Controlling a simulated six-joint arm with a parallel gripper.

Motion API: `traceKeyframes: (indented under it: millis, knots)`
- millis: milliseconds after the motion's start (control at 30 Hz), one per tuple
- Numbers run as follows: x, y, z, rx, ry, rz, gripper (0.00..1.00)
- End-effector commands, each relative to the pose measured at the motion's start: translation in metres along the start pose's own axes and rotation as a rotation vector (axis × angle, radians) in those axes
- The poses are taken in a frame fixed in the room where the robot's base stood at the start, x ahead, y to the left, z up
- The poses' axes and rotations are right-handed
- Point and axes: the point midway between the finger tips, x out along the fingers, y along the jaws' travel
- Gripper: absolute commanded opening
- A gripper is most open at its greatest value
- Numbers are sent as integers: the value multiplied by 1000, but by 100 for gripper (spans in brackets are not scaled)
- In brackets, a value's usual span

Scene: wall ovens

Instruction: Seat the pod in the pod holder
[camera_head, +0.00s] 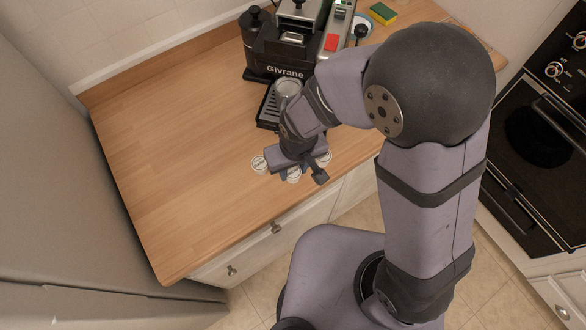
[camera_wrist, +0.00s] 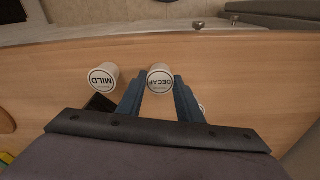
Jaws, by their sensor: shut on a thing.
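My gripper (camera_head: 295,165) is low over the front of the wooden counter, and its body hides most of its fingers in the head view. In the wrist view the two blue fingers (camera_wrist: 159,82) are shut on a white pod marked DECAF (camera_wrist: 160,79), one on each side. Whether the pod touches the counter I cannot tell. A pod marked MILD (camera_wrist: 103,77) stands apart to its left. Another pod (camera_wrist: 201,107) is mostly hidden behind the right finger. Pod lids show around my gripper in the head view (camera_head: 259,164). I cannot make out the pod holder clearly.
A black coffee machine (camera_head: 268,52) marked Givrane stands behind my gripper, with a drip tray (camera_head: 268,112) and a clear cup (camera_head: 288,88) in front. A sponge (camera_head: 383,12) lies at the back. The counter's left side (camera_head: 170,130) is clear.

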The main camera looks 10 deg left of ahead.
Motion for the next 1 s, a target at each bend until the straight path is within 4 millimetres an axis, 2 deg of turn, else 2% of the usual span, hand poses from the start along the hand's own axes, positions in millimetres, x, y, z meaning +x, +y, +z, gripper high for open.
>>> traceKeyframes:
  millis: [267,700,1000]
  knots:
    - [-23,0,-4,1,5,-1,8]
    - [-84,0,-12,0,5,-1,8]
    - [-98,0,-12,0,1,0,8]
